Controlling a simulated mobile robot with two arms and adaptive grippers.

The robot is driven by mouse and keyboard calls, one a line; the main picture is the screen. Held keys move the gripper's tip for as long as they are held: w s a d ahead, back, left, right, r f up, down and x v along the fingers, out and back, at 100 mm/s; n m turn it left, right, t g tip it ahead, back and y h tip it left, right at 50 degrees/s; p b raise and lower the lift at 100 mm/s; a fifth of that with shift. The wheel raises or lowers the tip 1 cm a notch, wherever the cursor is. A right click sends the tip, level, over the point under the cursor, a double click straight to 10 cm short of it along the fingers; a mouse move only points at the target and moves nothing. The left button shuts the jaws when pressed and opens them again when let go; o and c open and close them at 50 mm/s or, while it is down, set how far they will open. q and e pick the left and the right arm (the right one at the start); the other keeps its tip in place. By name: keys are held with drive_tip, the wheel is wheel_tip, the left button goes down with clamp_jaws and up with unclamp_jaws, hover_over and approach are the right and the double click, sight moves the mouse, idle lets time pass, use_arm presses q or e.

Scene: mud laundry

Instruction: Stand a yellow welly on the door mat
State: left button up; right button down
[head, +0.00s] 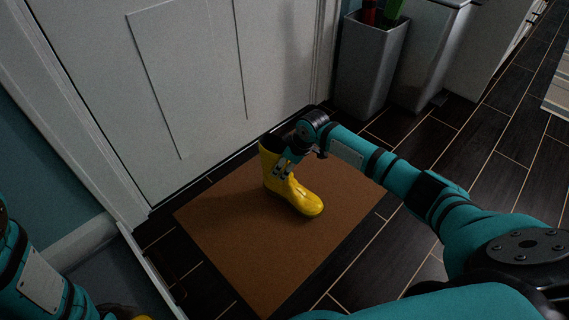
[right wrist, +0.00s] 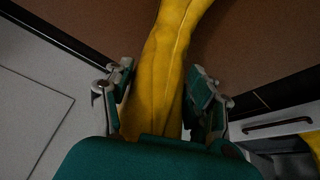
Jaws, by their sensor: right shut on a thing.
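A yellow welly (head: 290,193) is upright over the brown door mat (head: 225,230) in the head view, toe towards the lower right. Its sole looks to be on the mat, but I cannot tell for certain that it touches. My right gripper (head: 284,169) is shut on the boot's shaft. In the right wrist view the welly (right wrist: 168,60) runs between the two fingers of my right gripper (right wrist: 162,88). My left arm shows at the lower left of the head view; its fingers are not clear. Another yellow thing (right wrist: 313,143) is cut off at the right wrist view's edge.
A white panelled door (head: 185,80) stands behind the mat. A grey bin (head: 368,65) holding red and green things stands at the back right. A grey tray with a pale rim (head: 150,270) lies left of the mat. Dark tiled floor (head: 480,150) is clear at the right.

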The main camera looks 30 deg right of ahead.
drive_tip(key=shift+f, duration=0.35)
idle(0.5)
drive_tip(key=shift+f, duration=0.2)
drive_tip(key=shift+f, duration=0.4)
drive_tip(key=shift+f+p, duration=0.25)
drive_tip(key=shift+p, duration=0.1)
drive_tip(key=shift+f, duration=0.1)
idle(0.6)
unclamp_jaws()
idle(0.3)
